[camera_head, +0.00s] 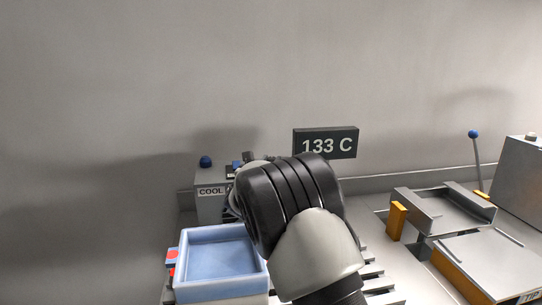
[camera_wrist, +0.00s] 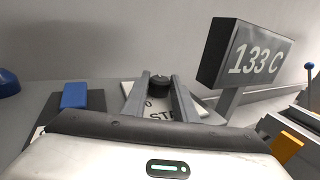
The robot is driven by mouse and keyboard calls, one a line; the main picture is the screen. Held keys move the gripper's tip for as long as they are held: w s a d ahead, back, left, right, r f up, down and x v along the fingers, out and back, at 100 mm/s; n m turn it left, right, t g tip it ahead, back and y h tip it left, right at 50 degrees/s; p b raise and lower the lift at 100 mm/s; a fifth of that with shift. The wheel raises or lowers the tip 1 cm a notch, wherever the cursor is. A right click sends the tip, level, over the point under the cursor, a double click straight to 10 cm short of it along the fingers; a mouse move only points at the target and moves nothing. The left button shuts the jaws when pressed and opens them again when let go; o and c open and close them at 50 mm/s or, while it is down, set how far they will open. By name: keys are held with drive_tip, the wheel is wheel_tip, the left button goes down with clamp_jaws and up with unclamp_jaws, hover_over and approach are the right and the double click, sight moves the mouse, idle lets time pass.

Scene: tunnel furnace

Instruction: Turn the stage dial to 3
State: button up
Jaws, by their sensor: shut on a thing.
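The stage dial (camera_wrist: 158,88) is a dark round knob in the wrist view, standing on a white plate (camera_wrist: 128,91) with black lettering. A "0" and the letters "ST" show; the rest is covered. My gripper (camera_wrist: 159,80) has its two grey fingers on either side of the knob and is shut on it. The dial's pointer and setting cannot be made out. In the head view my own arm hides the dial and the fingers.
A dark sign (camera_head: 325,144) reads "133 C". A grey box (camera_head: 209,209) labelled "COOL" has a blue button (camera_head: 206,162). A blue tray (camera_head: 218,288) stands in front. At right are a metal tray (camera_head: 443,211) and a blue-knobbed lever (camera_head: 474,134).

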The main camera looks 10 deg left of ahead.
drive_tip(key=shift+r, duration=0.1)
drive_tip(key=o, duration=1)
drive_tip(key=shift+o, duration=0.2)
drive_tip(key=shift+s, duration=0.1)
drive_tip(key=s+a, duration=0.2)
drive_tip(key=s, duration=1.5)
drive_tip(key=shift+a, duration=0.35)
drive_tip(key=shift+d, duration=0.1)
